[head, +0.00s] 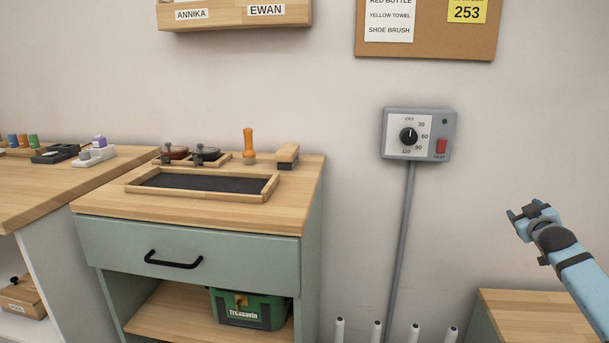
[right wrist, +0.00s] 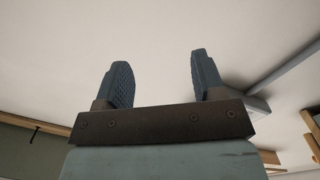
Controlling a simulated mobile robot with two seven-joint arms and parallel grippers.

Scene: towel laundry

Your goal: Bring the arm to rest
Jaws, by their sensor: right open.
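My right gripper (head: 525,211) is raised at the right side of the head view, in front of the bare wall. It is to the right of and below the grey heat timer box. In the right wrist view its two blue padded fingers (right wrist: 158,80) stand apart with nothing between them. My left gripper is not in either view.
The timer box (head: 449,125) hangs on the wall, a conduit (head: 405,220) below it. A green drawer cabinet (head: 200,245) with a framed tray (head: 268,187) on top stands left. A wooden top (head: 540,312) is at lower right, below my right arm. Several white posts (head: 376,330) stand at the bottom.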

